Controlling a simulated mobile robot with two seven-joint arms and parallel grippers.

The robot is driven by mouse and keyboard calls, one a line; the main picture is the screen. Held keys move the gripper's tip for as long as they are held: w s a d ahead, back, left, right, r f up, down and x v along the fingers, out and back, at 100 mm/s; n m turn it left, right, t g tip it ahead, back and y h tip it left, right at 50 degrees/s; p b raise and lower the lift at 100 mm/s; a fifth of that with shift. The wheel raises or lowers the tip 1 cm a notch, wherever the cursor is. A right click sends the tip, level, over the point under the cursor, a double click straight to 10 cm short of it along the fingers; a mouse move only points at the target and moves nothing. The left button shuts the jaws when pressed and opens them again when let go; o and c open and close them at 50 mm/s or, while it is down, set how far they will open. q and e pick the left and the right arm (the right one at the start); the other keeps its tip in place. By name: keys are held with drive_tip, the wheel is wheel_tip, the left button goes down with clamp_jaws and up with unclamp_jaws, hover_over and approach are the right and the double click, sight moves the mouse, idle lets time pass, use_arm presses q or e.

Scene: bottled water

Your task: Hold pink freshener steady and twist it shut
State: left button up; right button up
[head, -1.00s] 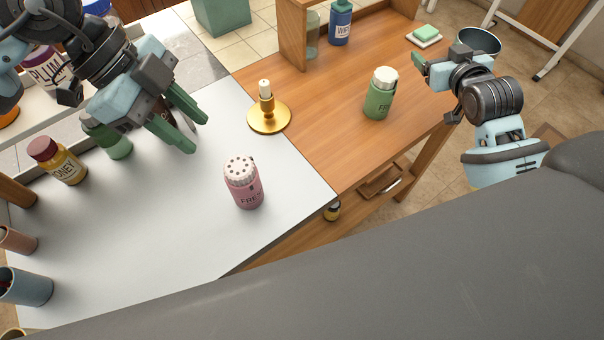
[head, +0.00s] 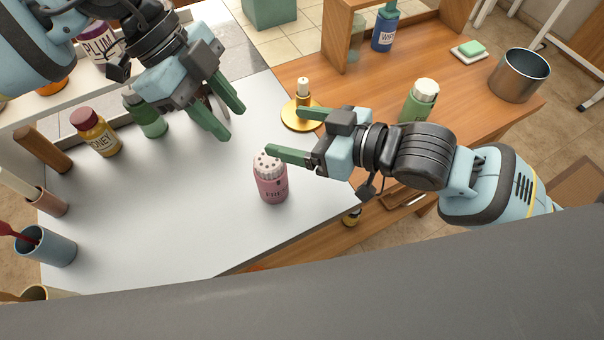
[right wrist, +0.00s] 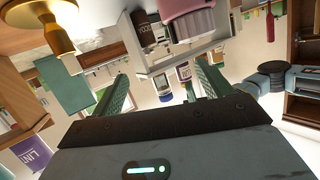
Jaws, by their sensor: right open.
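The pink freshener (head: 272,187) stands upright on the white tabletop in the head view, with a pale, holed top. Part of it shows at the upper edge of the right wrist view (right wrist: 188,24). My right gripper (head: 284,131) is open and empty; its lower fingertip is close to the freshener's top in the picture, and I cannot tell if they touch. My left gripper (head: 233,121) is open and empty, above the white table to the upper left of the freshener, apart from it. No separate cap for the freshener is visible.
A gold candlestick (head: 291,115) stands just behind my right gripper. A honey bottle (head: 97,133) and a green bottle (head: 147,117) stand at the left. A green freshener (head: 420,101) and a metal pot (head: 519,76) are on the wooden table.

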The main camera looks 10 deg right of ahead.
sight(286, 177)
drive_tip(key=s+f+n, duration=0.1)
drive_tip(key=s+f, duration=0.1)
drive_tip(key=f, duration=0.1)
drive_tip(key=s+f+n+g, duration=0.1)
drive_tip(key=s+f, duration=0.1)
drive_tip(key=s, duration=0.1)
drive_tip(key=shift+s+a+f+g+h, duration=0.15)
drive_tip(key=shift+f+g+h, duration=0.15)
drive_tip(key=shift+f, duration=0.1)
drive_tip(key=shift+x, duration=3.95)
drive_tip(key=shift+c, duration=0.5)
drive_tip(key=c, duration=1)
drive_tip(key=shift+c, duration=0.2)
drive_tip(key=o, duration=0.4)
drive_tip(key=shift+c, duration=1.4)
